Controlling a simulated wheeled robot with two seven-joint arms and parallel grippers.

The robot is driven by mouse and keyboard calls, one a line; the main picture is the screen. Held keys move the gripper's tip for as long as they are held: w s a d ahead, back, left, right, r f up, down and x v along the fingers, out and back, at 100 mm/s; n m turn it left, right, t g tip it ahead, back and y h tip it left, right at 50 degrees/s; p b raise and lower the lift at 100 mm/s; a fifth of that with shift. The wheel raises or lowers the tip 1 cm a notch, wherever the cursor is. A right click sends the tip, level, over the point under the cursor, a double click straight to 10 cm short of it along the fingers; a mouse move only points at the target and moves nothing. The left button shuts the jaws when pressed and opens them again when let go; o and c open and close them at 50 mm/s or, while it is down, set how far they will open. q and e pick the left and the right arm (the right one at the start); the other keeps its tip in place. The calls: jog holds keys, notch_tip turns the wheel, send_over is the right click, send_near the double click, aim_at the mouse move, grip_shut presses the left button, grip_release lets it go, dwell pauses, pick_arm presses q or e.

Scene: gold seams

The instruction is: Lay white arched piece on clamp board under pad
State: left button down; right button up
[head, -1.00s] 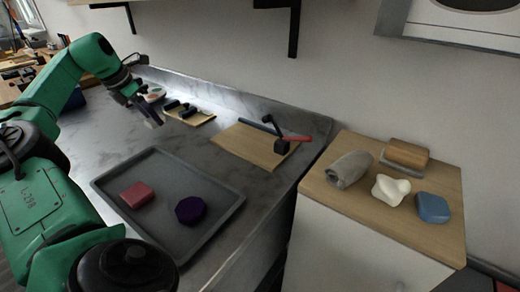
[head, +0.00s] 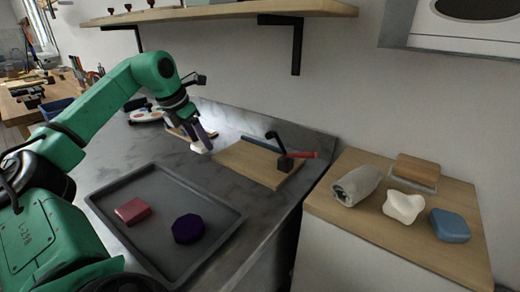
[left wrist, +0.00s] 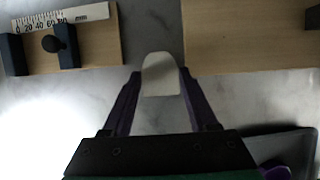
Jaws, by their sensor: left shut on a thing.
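The white arched piece (left wrist: 160,76) is held between the fingertips of my left gripper (left wrist: 160,88), which is shut on it. In the head view my left gripper (head: 203,142) points down with the piece (head: 200,149) at its tips, just left of the clamp board (head: 238,165). The clamp board is a flat wooden board. Its clamp (head: 283,160) has a black body and a red handle and stands at the board's right end. The pad cannot be made out. The board's bare wood (left wrist: 250,38) shows at right in the left wrist view. My right gripper is out of view.
A board with a ruler (left wrist: 90,14) and dark posts lies left of the piece. A grey tray (head: 103,210) in front holds a red block (head: 132,211) and a purple octagonal piece (head: 188,229). A side table (head: 340,225) holds a rolled cloth (head: 356,186) and several blocks.

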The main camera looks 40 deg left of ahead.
pick_arm(q)
jog(key=w+d, duration=0.1)
jog(key=d, duration=0.1)
jog(key=w+d+p, duration=0.1)
jog(key=d, duration=0.1)
jog(key=w+d+p, duration=0.1)
jog(key=w+d, duration=0.1)
jog(key=d, duration=0.1)
jog(key=shift+r, duration=0.2)
jog(key=p, duration=0.4)
send_near(263, 159)
jog(key=x, duration=0.5)
jog(key=shift+w, duration=0.4)
jog(key=shift+f+b, duration=0.5)
jog(key=shift+b, duration=0.2)
jog(key=shift+a, duration=0.1)
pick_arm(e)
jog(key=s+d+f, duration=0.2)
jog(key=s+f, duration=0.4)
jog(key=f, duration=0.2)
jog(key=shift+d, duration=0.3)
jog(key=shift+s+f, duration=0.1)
pick_arm(q)
jog(key=c, duration=0.6)
grip_release()
jog(key=shift+f, duration=0.1)
jog(key=o, duration=0.4)
